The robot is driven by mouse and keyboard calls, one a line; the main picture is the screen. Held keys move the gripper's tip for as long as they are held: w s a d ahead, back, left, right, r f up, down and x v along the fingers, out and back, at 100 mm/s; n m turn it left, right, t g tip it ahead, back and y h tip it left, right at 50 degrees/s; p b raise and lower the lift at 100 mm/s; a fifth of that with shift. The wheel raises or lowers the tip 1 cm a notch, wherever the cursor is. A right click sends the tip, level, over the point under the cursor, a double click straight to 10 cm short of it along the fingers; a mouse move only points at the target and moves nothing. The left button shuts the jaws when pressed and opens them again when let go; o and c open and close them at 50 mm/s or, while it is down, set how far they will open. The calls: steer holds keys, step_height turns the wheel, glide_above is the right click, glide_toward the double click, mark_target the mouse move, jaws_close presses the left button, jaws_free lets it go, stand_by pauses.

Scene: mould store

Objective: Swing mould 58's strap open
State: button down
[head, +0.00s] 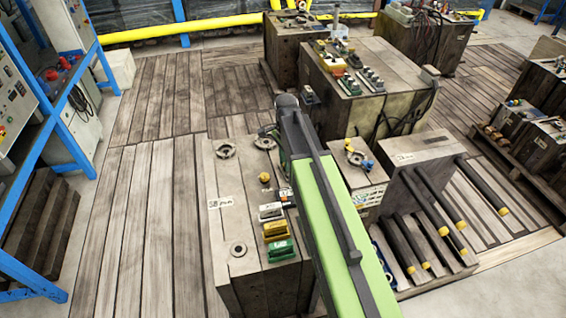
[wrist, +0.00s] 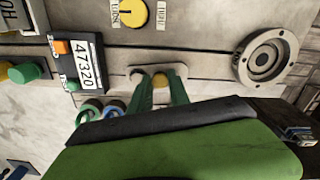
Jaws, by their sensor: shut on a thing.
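Mould 58 (head: 218,232) is a grey-brown block with a handwritten "58" label on top. My green arm reaches over its right side in the head view. My gripper (head: 268,136) is over the mould's far right corner, its fingertips small and partly hidden there. A pale metal bar, which looks like the strap (wrist: 137,73), lies at the fingertips against the mould's face. Its full length and the latch details are hidden.
The wrist view shows a counter (wrist: 90,62), a yellow dial (wrist: 132,12) and a round metal fitting (wrist: 262,57) nearby. A box (head: 357,180) stands right of mould 58, and a larger block (head: 345,105) behind. Plank floor (head: 150,220) is clear to the left.

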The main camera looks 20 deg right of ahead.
steer(key=shift+d+m, duration=0.25)
steer(key=shift+m, duration=0.45)
steer(key=c, duration=1.2)
jaws_free()
steer(key=shift+c, duration=0.2)
step_height(320, 180, up, 17)
steer(key=p, duration=1.7)
steer(key=shift+r, duration=0.2)
